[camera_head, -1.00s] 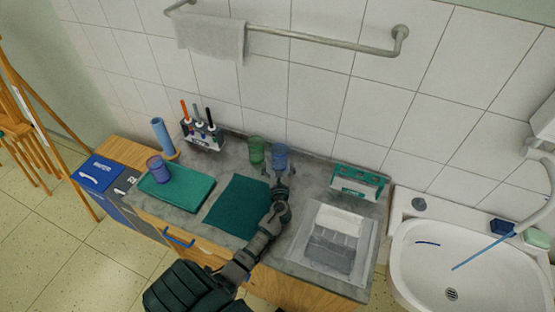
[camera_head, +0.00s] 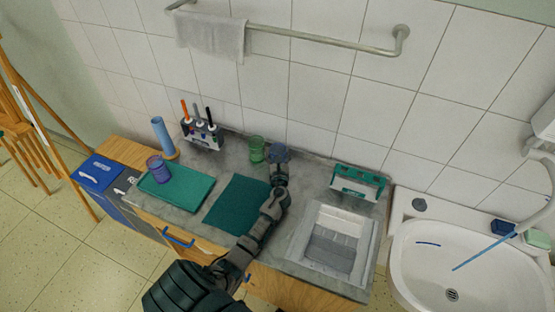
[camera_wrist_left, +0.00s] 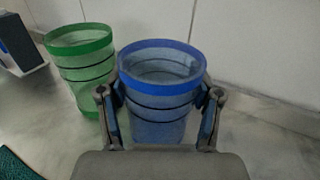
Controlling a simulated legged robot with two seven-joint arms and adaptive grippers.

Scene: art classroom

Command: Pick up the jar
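A clear blue jar (camera_head: 278,151) stands at the back of the grey counter, near the tiled wall. The left wrist view shows it large and upright (camera_wrist_left: 160,102), with a bright blue rim and dark rings. My left gripper (camera_head: 279,170) is at the jar, with one finger on each side, close against its walls (camera_wrist_left: 162,108). Whether the fingers press on it is not clear. The jar's base is hidden by the gripper. A similar green jar (camera_head: 257,149) stands just to its left, also in the wrist view (camera_wrist_left: 83,68). My right gripper is not in view.
A dark green cloth (camera_head: 236,205) and a green tray (camera_head: 178,189) with a purple cup (camera_head: 155,166) lie left. A marker holder (camera_head: 203,138) stands behind. A green-and-white rack (camera_head: 358,182), a pale tray (camera_head: 300,250) and a sink (camera_head: 398,262) are right.

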